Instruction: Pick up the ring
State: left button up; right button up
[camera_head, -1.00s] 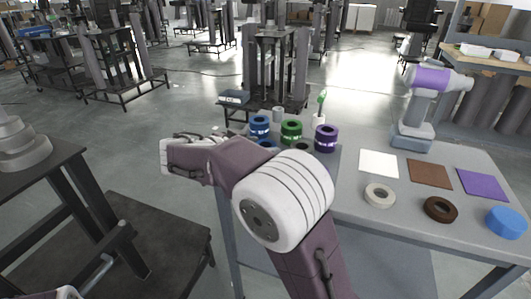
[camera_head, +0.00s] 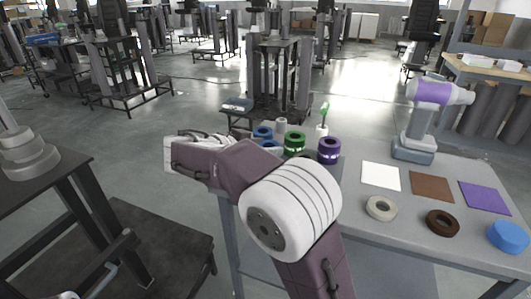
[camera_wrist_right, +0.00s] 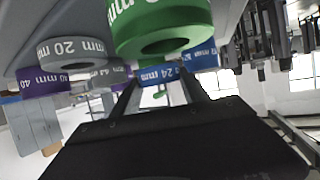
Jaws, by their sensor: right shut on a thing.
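My right gripper (camera_wrist_right: 160,88) shows from behind in the right wrist view. Its two fingers are around a blue ring marked 24 mm (camera_wrist_right: 158,74), which sits between the fingertips. A larger green ring (camera_wrist_right: 165,28) is close to the camera, beside the fingers. In the head view, a blue ring (camera_head: 262,132), a green ring (camera_head: 295,141) and a purple ring (camera_head: 329,150) are at the table's far left corner. My right arm hides part of that area and the fingertips there. My left gripper is not visible.
On the grey table (camera_head: 400,226) are white, brown and purple squares, with a white ring (camera_head: 381,208), a brown ring (camera_head: 442,222) and a blue disc (camera_head: 508,237) in front. A purple-and-white device (camera_head: 428,112) stands behind. A dark stand (camera_head: 45,180) is at the left.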

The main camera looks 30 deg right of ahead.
jog(key=s+d+r, duration=0.2)
jog(key=s, duration=0.1)
jog(key=s+d+r, duration=0.3)
jog(key=s+d+r+p, duration=0.1)
jog(key=s+d+r, duration=0.1)
jog(key=s, duration=0.1)
jog(key=shift+s+d+r, duration=0.1)
jog(key=shift+d+r, duration=0.05)
jog(key=shift+r, duration=0.15)
dwell(0.8)
